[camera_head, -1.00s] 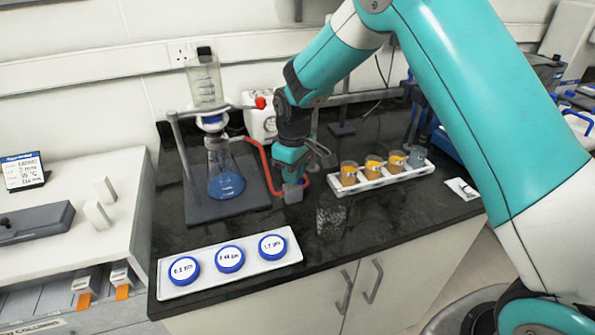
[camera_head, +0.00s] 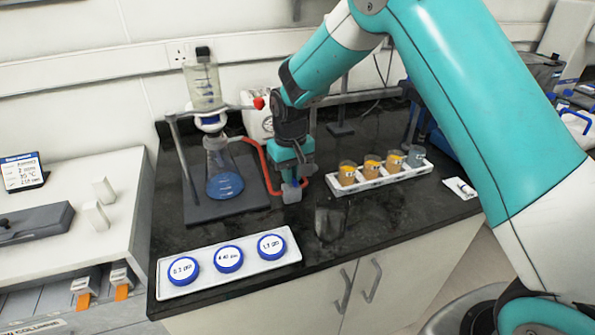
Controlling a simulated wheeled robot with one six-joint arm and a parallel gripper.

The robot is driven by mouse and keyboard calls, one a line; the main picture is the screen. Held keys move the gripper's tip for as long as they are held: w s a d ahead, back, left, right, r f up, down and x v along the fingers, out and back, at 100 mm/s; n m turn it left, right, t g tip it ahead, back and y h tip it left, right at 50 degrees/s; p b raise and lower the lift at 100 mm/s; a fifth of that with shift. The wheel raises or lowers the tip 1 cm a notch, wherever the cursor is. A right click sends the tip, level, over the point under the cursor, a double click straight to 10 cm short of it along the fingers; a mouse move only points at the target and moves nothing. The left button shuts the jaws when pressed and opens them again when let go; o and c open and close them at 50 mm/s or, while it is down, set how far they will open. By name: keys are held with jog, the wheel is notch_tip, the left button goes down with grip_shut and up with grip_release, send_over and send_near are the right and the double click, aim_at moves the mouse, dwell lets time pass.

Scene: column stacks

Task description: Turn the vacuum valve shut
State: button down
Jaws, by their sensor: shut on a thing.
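The vacuum valve (camera_head: 291,193) is a small grey block on the red hose (camera_head: 263,165), to the right of the filter flask (camera_head: 224,178). My gripper (camera_head: 291,180) points down over it, with its fingertips at the valve's top. It is shut on the valve's blue handle, which the fingers mostly hide. The exact angle of the handle cannot be told. The flask stands on a dark base plate (camera_head: 230,209) under a clear funnel (camera_head: 203,86) and holds blue liquid.
A white tray (camera_head: 380,181) with several sample cups stands to the right of my gripper. A white tray (camera_head: 228,281) with blue-rimmed discs lies at the front left. A white pump (camera_head: 258,125) stands behind. The front middle of the black bench is clear.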

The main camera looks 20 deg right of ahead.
jog(key=shift+w+r+m, duration=0.15)
jog(key=shift+w+m, duration=0.05)
jog(key=shift+m, duration=0.6)
jog(key=c, duration=1.2)
grip_release()
jog(key=shift+o, duration=0.2)
jog(key=shift+s, duration=0.1)
notch_tip(320, 180, up, 8)
jog(key=p, duration=0.6)
